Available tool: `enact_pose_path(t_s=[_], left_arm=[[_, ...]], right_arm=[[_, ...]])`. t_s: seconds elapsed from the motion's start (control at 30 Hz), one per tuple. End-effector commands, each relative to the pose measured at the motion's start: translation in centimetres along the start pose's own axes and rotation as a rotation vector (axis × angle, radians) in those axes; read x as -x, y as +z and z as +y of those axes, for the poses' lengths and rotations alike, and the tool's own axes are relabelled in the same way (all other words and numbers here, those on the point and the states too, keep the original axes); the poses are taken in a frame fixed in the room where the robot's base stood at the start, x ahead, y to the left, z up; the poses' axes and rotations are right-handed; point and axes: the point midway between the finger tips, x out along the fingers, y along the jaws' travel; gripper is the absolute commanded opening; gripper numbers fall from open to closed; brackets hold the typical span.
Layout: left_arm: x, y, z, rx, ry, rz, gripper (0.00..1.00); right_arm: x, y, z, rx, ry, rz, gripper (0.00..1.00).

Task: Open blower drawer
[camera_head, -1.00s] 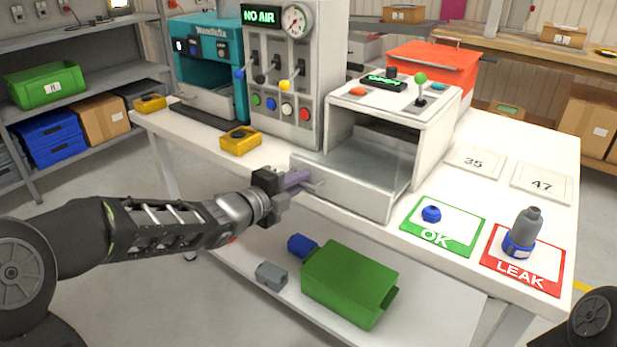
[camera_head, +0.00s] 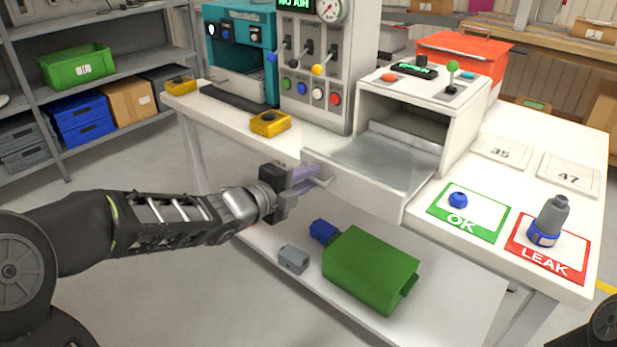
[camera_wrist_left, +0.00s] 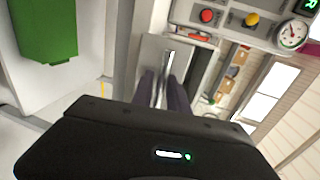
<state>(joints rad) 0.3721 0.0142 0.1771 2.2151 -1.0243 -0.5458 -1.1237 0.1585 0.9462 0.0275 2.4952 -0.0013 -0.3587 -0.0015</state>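The blower (camera_head: 468,125) is a white box on the table with an open front. Its drawer (camera_head: 352,192) is pulled out toward me, with the grey interior showing. My left gripper (camera_head: 318,180) is at the left part of the drawer front, with its purple fingers closed on the drawer handle (camera_head: 326,183). In the left wrist view the handle bar (camera_wrist_left: 167,72) runs between the two dark fingers (camera_wrist_left: 165,92). The finger contact itself is partly hidden. My right gripper is out of view.
A green OK card (camera_head: 488,222) with a blue cap and a red LEAK card (camera_head: 518,238) with a grey bottle lie right of the drawer. A green container (camera_head: 370,270) is on the lower shelf. A control panel (camera_head: 312,70) stands left of the blower.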

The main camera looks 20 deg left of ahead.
Motion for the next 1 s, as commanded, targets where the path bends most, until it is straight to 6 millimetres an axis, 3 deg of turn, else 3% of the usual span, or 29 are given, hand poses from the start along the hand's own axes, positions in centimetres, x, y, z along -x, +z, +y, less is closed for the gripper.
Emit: enact_pose_path(t_s=[0.27, 0.7, 1.0], left_arm=[[0.8, 0.1, -0.1, -0.002, 0.000, -0.002, 0.20], [7.2, 0.1, -0.1, 0.000, 0.000, -0.002, 0.20], [7.8, 0.0, 0.0, 0.000, 0.000, 0.000, 0.20]], right_arm=[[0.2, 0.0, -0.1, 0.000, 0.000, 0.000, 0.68], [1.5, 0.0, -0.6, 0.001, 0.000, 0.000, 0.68], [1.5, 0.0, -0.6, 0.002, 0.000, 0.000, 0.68]])
